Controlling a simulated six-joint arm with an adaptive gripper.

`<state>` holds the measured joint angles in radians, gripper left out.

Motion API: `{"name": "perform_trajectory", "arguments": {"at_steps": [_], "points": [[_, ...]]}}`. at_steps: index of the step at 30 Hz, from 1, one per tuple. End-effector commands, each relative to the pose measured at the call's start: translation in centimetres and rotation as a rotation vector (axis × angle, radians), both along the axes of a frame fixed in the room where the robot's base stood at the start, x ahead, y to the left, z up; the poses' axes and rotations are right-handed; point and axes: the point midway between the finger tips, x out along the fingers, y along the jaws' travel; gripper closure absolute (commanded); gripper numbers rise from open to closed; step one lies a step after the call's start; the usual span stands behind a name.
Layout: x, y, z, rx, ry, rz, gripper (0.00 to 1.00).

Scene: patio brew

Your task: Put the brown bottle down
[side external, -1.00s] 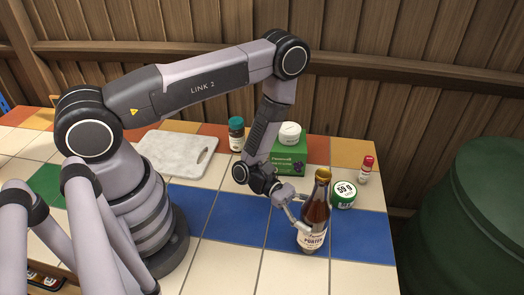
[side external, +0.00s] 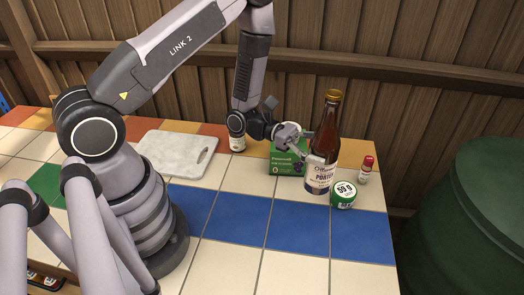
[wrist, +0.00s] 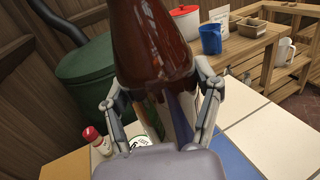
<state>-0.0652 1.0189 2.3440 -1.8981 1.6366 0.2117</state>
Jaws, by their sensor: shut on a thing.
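The brown bottle (side external: 331,125) has a gold cap and a pale porter label and stands upright in the side external view. My gripper (side external: 310,146) is shut on its body from the left. The bottle appears raised above the tiled top, though the gap under its base is hard to judge.
A green box (side external: 287,163) stands behind my gripper, and a small red-capped bottle (side external: 367,167) stands to the right. A marble board (side external: 172,153) lies to the left. The blue (side external: 300,226) and white front tiles are clear. A green barrel (side external: 480,220) stands beyond the right edge.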

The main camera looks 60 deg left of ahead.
Motion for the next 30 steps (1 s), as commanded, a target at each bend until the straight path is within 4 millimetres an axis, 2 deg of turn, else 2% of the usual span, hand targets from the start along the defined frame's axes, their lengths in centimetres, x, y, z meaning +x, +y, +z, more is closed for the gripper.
{"name": "perform_trajectory", "arguments": {"at_steps": [1,3,6,9,14,17,24,30], "points": [[1.4,1.8,0.7,0.000,-0.007,0.056,0.76],[2.9,4.0,1.4,-0.001,-0.008,0.125,0.76],[4.4,6.6,2.2,-0.004,-0.006,0.204,0.76],[5.3,8.3,2.8,-0.007,-0.006,0.251,0.76],[6.7,9.2,2.6,-0.008,-0.006,0.261,0.76],[8.7,9.3,1.8,-0.007,-0.009,0.235,0.76],[15.5,9.7,-0.8,-0.006,-0.009,0.133,0.76],[20.6,9.8,-2.5,-0.007,-0.007,0.056,0.76]]}}
